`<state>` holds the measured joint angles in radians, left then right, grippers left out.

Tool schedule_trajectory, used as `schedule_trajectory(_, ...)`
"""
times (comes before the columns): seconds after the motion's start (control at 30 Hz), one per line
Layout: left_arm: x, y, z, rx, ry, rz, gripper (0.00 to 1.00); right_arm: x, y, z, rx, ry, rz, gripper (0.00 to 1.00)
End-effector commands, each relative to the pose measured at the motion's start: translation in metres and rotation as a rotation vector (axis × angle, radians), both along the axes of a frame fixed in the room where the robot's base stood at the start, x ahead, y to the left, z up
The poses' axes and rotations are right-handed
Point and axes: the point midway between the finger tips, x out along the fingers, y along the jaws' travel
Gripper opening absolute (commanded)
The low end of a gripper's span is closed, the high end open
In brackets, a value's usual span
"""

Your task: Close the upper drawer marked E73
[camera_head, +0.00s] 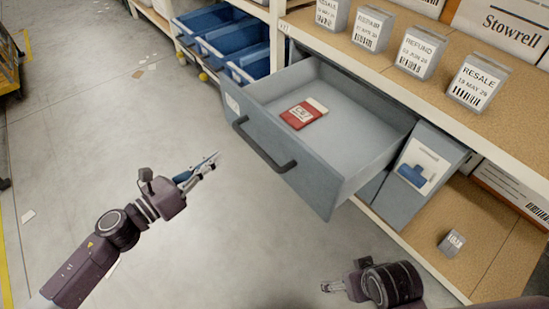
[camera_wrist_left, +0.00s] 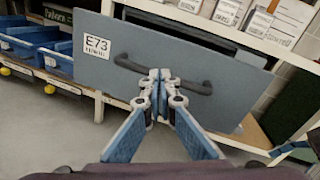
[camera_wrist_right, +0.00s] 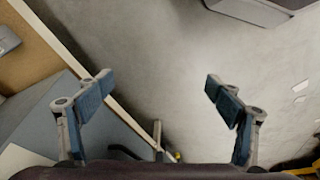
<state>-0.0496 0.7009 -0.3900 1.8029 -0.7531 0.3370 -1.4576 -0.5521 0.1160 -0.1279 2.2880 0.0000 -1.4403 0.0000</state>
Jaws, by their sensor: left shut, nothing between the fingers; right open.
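The upper drawer (camera_head: 290,155) is grey-blue and stands pulled out from the rack, with a red and white box (camera_head: 304,114) lying inside. In the left wrist view its front (camera_wrist_left: 112,72) bears the label E73 (camera_wrist_left: 96,47) and a dark bar handle (camera_wrist_left: 195,86). My left gripper (camera_head: 214,158) is shut and empty, to the left of the drawer front in the head view. In the left wrist view its fingertips (camera_wrist_left: 160,76) overlap the handle; I cannot tell whether they touch it. My right gripper (camera_wrist_right: 160,82) is open and empty, low in front of the rack.
Blue bins (camera_head: 215,35) sit on the rack left of the drawer. Small labelled blocks (camera_head: 479,82) stand on the shelf above. Another grey drawer front with a picture card (camera_head: 417,165) is at the right. The floor (camera_head: 90,120) at the left is largely clear.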

Motion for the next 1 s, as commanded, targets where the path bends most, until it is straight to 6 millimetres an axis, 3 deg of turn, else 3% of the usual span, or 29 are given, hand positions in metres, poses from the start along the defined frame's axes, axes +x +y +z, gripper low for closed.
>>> schedule_trajectory(0.1, -0.019, -0.023, 0.007, 0.117, -0.166, -0.104, 0.0, -0.005, -0.001, 0.009, 0.0, -0.017, -0.001, 0.85)
schedule_trajectory(0.2, -0.03, -0.033, 0.016, 0.171, -0.247, -0.151, 0.0, -0.009, -0.002, 0.019, 0.001, -0.022, -0.002, 0.85)
schedule_trajectory(0.37, -0.032, -0.042, 0.022, 0.195, -0.285, -0.173, 0.0, -0.011, -0.002, 0.027, 0.001, -0.023, -0.002, 0.85)
schedule_trajectory(0.7, -0.002, -0.082, 0.024, 0.192, -0.283, -0.17, 0.0, -0.011, -0.002, 0.034, 0.001, -0.023, -0.002, 0.85)
schedule_trajectory(1.0, 0.032, -0.127, 0.023, 0.191, -0.282, -0.168, 0.0, -0.006, -0.002, 0.018, 0.0, -0.013, -0.001, 0.85)
